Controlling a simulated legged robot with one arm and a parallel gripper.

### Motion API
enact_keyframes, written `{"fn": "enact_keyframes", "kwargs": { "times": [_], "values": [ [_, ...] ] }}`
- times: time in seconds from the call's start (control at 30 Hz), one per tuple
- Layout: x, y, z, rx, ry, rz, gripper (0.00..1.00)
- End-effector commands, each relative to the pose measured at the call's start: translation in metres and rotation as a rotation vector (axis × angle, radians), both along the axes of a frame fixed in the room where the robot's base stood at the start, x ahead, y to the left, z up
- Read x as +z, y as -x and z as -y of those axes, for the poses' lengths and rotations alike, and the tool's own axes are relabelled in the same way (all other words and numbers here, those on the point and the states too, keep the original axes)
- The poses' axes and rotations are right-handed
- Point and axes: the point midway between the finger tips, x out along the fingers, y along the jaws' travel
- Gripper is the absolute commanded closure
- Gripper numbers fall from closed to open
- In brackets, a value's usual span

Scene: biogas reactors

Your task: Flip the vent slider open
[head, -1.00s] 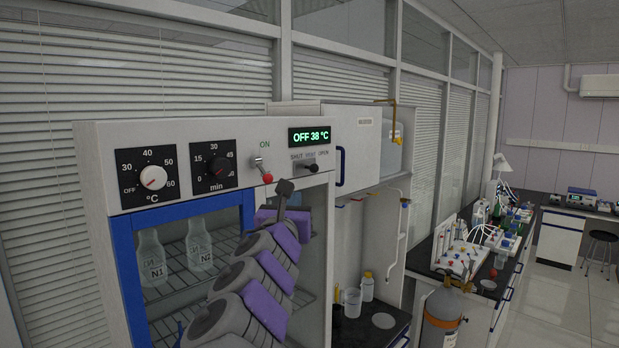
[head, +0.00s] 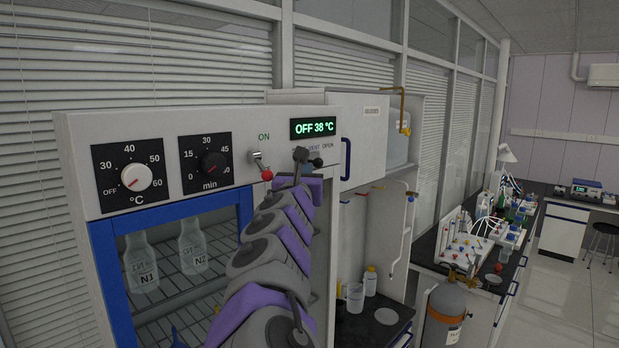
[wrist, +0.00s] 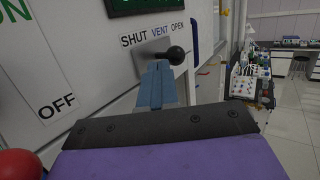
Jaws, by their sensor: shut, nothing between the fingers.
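The vent slider is a black ball knob (head: 316,162) on a grey metal slot plate, under the SHUT, VENT and OPEN labels on the oven's front panel. In the wrist view the knob (wrist: 177,54) stands out from the plate, toward the OPEN side of the labels. My gripper (head: 300,155) is at the panel just left of the knob and hides part of the slot plate. In the wrist view its blue-grey fingers (wrist: 160,82) are together and empty, with tips close beside the knob's left side. Whether they touch it I cannot tell.
A toggle switch with a red ball (head: 266,174) is left of my gripper. Dials and a lit display reading OFF 38 °C (head: 313,127) share the panel. A blue door handle (head: 345,159) is close on the right. Bottles (head: 193,246) stand inside the oven below.

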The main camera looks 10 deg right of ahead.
Motion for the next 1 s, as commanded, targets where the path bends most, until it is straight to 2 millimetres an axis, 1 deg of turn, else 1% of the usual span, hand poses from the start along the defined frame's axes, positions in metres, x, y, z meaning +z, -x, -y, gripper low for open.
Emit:
{"fn": "enact_keyframes", "kwargs": {
  "times": [0.03,0.23,0.33,0.47,0.53,0.67,0.8,0.9,1.0],
  "values": [
    [0.001,-0.001,0.007,-0.005,-0.002,0.001,1.0],
    [0.002,-0.004,0.019,-0.006,-0.008,0.0,1.0],
    [0.002,-0.004,0.02,-0.006,-0.008,0.0,1.0],
    [0.002,-0.004,0.015,-0.006,-0.004,0.001,1.0],
    [0.001,-0.007,0.016,-0.007,-0.003,0.0,1.0],
    [0.0,-0.019,0.028,-0.007,-0.001,-0.001,1.0],
    [0.0,-0.035,0.049,-0.005,-0.001,-0.003,1.0],
    [0.0,-0.044,0.062,-0.004,-0.002,-0.003,1.0],
    [0.001,-0.048,0.069,-0.002,-0.002,-0.001,1.0]
  ]
}}
